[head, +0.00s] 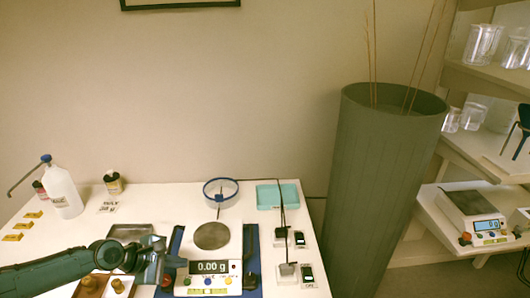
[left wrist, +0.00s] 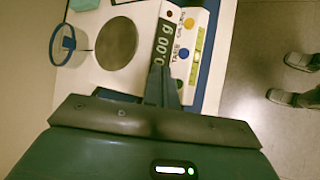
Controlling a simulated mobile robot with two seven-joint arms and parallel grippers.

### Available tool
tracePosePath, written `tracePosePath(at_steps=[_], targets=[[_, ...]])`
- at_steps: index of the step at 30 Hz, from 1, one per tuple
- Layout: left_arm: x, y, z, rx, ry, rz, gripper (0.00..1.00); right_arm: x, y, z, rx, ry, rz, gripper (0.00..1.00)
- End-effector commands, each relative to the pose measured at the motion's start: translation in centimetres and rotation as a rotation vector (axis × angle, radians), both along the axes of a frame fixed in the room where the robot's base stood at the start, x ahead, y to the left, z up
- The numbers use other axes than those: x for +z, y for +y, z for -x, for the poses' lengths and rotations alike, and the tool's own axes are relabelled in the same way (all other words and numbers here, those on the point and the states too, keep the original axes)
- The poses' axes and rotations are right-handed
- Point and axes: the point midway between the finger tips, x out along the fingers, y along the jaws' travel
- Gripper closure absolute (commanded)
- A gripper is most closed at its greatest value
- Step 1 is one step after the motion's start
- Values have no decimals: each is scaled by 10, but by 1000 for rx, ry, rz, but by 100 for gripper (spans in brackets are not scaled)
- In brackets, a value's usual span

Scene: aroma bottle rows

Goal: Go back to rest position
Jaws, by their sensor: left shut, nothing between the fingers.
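My left gripper (head: 180,262) reaches in from the left over the front of the white table (head: 330,225). Its fingers are shut with nothing between them, at the left side of the scale (head: 208,267), whose display reads 0.00 g. In the left wrist view the closed fingers (left wrist: 160,82) point at the scale's display (left wrist: 163,42). I cannot tell whether they touch the scale. The round weighing plate (head: 212,235) is bare. My right gripper is not in view.
A white wash bottle (head: 64,190) is at the back left. A tall green cylinder (head: 375,190) stands beside the table.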

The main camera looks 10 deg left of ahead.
Motion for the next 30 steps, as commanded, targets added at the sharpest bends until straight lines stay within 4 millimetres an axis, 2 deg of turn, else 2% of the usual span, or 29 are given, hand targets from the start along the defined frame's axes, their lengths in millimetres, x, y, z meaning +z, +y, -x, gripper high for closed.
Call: tracePosePath(at_steps=[2, 4, 9, 12, 14, 17, 22, 25, 30], targets=[[-11, -20, 8, -70, -28, -24, 100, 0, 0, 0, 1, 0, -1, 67], [-25, -49, 21, -187, -94, -73, 100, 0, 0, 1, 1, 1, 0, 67], [-57, -141, 71, -559, -420, -292, 100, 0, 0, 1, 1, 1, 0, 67], [-65, -176, 99, -716, -629, -481, 100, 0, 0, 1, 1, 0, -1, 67], [-67, -188, 115, -791, -730, -620, 100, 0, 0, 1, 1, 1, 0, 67], [-71, -191, 139, -899, -836, -871, 100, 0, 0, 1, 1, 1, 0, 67], [-78, -171, 174, -1074, -852, -1239, 100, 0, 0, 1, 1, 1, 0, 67], [-80, -160, 187, -1154, -828, -1363, 100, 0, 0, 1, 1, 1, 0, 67], [-82, -153, 193, -1204, -813, -1429, 100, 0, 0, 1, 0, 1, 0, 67]])
